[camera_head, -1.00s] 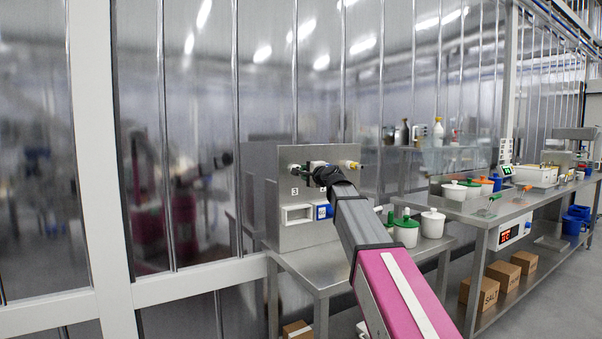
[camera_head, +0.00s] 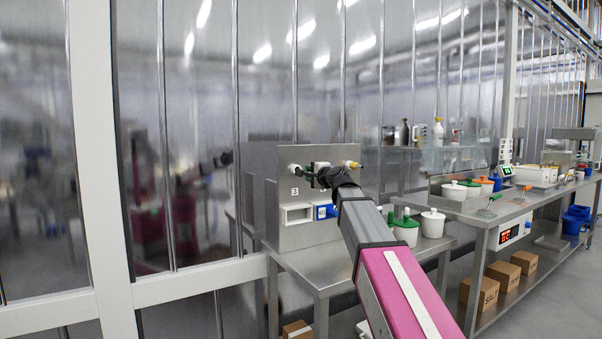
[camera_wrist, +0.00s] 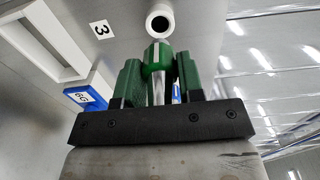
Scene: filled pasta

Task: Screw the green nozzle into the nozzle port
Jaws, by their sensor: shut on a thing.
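My gripper (camera_wrist: 160,82) has green fingers and is shut on the green nozzle (camera_wrist: 157,58), which stands between them in the wrist view. The white round nozzle port (camera_wrist: 160,19) is just beyond the nozzle's tip, above it in that picture. I cannot tell whether tip and port touch. In the head view, my gripper (camera_head: 308,174) is small at the left port of the steel panel (camera_head: 300,235), above the number 3. The nozzle is hard to make out there.
The panel also carries a white fitting (camera_head: 320,166), a yellow-tipped fitting (camera_head: 352,165), a white-framed opening (camera_head: 296,214) and a blue tag (camera_head: 326,211). Lidded pots (camera_head: 405,231) stand on the steel table to the right. A longer bench (camera_head: 480,222) stands farther right.

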